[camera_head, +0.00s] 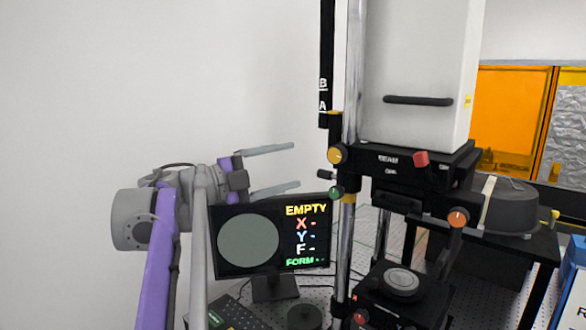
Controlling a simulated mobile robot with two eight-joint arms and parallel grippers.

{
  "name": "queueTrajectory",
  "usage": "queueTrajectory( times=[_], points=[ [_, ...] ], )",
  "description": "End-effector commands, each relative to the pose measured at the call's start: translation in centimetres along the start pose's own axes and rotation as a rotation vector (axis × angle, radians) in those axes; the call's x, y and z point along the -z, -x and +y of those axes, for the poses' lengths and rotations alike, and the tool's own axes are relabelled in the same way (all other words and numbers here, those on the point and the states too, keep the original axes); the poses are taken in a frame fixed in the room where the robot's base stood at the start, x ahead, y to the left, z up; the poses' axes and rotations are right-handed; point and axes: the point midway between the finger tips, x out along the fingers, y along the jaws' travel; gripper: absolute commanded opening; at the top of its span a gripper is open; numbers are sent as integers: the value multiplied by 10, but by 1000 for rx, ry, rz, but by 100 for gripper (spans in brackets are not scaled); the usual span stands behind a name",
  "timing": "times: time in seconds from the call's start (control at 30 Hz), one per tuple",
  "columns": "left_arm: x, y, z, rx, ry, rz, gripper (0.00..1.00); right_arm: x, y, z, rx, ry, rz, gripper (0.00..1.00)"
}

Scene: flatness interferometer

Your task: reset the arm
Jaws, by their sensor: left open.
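My left gripper (272,169) is in the middle of the head view, at the end of my grey and purple arm that comes in from the lower left. Its two thin grey fingers are spread apart and point right, with nothing between them. The upper finger is near the white wall background, and the lower one is just above the monitor's top edge in the picture. The fingertips appear left of the interferometer's column (349,230) and its yellow knob (337,154); a gap shows between them. My right gripper is not in view.
A monitor (270,276) reading "EMPTY" stands behind my left arm. The interferometer (420,75) has a white housing, coloured knobs and a round stage (403,282) below. A dark round device (508,208) and orange panels (507,110) are at right. The upper left is clear wall.

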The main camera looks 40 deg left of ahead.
Motion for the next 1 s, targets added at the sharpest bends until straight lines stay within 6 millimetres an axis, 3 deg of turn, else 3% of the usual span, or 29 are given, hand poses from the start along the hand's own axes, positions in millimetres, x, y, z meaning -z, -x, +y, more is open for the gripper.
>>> queueTrajectory(
  times=[0.27,0.47,0.57,0.63,0.77,0.87,1.0],
  points=[
    [0,-1,0,3,1,-2,82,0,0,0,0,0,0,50],
    [-6,-23,2,131,44,-109,82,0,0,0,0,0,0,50],
    [-14,-35,11,253,131,-236,82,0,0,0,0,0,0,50],
    [-20,-38,28,327,223,-339,82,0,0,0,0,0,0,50],
    [-29,-32,84,400,437,-536,82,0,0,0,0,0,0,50],
    [-27,-21,149,391,630,-688,82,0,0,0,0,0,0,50],
    [-8,0,254,291,885,-876,82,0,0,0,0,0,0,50]
  ],
)
